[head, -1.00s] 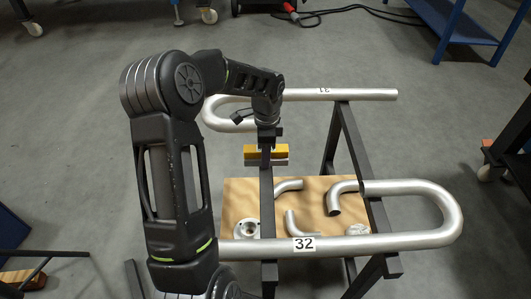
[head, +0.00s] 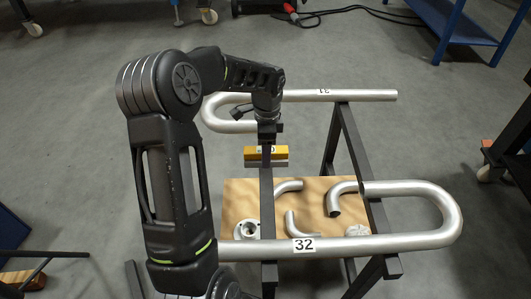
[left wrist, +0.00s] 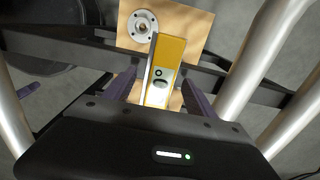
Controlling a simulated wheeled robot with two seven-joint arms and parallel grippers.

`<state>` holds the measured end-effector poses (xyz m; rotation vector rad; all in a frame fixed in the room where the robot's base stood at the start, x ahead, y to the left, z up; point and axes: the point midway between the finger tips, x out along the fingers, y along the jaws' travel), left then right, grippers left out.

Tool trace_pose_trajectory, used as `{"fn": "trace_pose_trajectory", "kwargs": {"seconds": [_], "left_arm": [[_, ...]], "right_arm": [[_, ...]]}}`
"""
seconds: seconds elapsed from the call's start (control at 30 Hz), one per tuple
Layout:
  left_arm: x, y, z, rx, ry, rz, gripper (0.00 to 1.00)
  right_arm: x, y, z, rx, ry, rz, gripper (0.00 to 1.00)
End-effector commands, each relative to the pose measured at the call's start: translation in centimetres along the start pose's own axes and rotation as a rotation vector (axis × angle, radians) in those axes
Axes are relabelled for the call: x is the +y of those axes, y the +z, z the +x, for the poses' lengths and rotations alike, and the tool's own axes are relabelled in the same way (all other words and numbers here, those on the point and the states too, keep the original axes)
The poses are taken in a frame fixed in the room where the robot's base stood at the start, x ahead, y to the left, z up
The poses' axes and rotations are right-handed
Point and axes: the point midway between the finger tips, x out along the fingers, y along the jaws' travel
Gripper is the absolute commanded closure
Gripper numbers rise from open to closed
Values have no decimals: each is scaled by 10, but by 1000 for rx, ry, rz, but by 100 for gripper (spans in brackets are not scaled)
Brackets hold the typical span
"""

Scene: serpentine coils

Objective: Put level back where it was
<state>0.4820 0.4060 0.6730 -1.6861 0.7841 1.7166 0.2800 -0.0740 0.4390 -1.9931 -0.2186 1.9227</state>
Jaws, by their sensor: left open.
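The level (head: 265,155) is a yellow bar with a grey lower edge, at the dark crossbar of the rack. It also shows in the left wrist view (left wrist: 166,62) as a yellow top with a pale end, running between my fingers. My left gripper (left wrist: 159,80) is open, with one purple finger on each side of the level and gaps visible at both sides. In the head view my left gripper (head: 267,150) is just above and at the level, partly hidden by its own wrist. Whether the level rests fully on the crossbar (head: 267,200) cannot be told. My right gripper is not in view.
A silver U-shaped tube marked 32 (head: 410,240) lies across the rack, and a tube marked 31 (head: 345,95) is behind. A wooden board (head: 237,195) below holds a flange (head: 247,229) and several pipe bends.

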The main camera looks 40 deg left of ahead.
Motion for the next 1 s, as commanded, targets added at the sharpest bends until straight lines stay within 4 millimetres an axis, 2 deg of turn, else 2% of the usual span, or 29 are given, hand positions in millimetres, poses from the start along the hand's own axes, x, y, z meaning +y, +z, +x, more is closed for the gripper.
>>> {"fn": "trace_pose_trajectory", "kwargs": {"seconds": [0.3, 0.5, 0.63, 1.0], "left_arm": [[0, -1, -67, 1, -4, 1, 35], [0, 0, -96, 0, -1, 1, 35], [0, 0, -103, 1, -1, 1, 35], [0, 0, -103, 0, 0, 1, 35]], "right_arm": [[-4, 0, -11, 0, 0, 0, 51], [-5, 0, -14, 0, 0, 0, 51], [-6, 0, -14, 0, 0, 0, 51], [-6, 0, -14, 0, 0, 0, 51]]}}
